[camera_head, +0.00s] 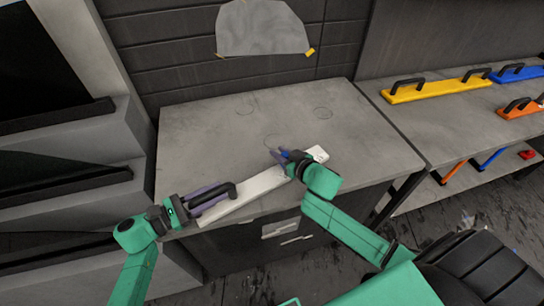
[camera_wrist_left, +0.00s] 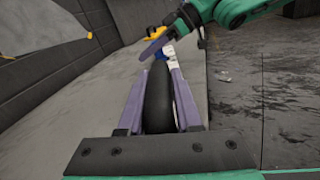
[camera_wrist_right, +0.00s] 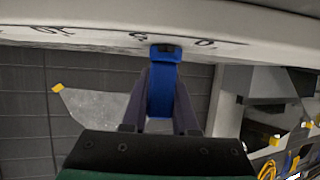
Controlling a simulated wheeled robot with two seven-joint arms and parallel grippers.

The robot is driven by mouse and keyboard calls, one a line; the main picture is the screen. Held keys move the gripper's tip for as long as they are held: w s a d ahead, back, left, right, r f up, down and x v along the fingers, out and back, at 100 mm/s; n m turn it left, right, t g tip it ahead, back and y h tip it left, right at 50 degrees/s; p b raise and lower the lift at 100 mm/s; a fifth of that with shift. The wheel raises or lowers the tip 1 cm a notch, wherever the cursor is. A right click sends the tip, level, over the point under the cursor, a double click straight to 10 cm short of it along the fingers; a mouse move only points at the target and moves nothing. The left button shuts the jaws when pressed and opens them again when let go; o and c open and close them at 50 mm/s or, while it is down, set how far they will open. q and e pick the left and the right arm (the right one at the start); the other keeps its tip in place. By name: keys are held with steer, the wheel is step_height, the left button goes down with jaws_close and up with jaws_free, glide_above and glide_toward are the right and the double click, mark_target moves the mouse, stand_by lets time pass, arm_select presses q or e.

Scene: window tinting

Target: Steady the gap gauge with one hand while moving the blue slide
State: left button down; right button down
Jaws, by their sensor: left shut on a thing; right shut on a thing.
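The gap gauge (camera_head: 262,184) is a long white bar lying slantwise on the grey bench top, with a black handle (camera_head: 218,196) at its left end. My left gripper (camera_head: 207,199) is shut on the black handle, which stands between its purple fingers in the left wrist view (camera_wrist_left: 158,95). The blue slide (camera_wrist_right: 162,85) sits on the gauge near its right part. My right gripper (camera_wrist_right: 160,100) is shut on the blue slide. In the right wrist view the gauge's marked white face (camera_wrist_right: 120,28) shows beyond the slide. In the head view the right hand mostly hides the slide.
The bench top (camera_head: 210,130) is clear behind the gauge. A grey sheet (camera_head: 262,28) with yellow corners hangs on the dark wall. On a shelf at right lie a yellow handled bar (camera_head: 436,90), an orange one (camera_head: 520,109) and a blue one (camera_head: 520,73).

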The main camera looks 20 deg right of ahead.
arm_select(q)
steer(key=shift+f, duration=0.1)
arm_select(e)
steer(key=d, duration=0.4)
steer(key=w+d, duration=0.1)
steer(key=d, duration=0.3)
steer(key=w+d, duration=0.1)
steer(key=d, duration=0.3)
steer(key=c, duration=0.7)
jaws_free()
steer(key=shift+a, duration=0.1)
steer(key=shift+s, duration=0.1)
steer(key=shift+s+r, duration=0.1)
steer(key=shift+s, duration=0.4)
steer(key=v, duration=1.1)
steer(key=shift+r, duration=0.15)
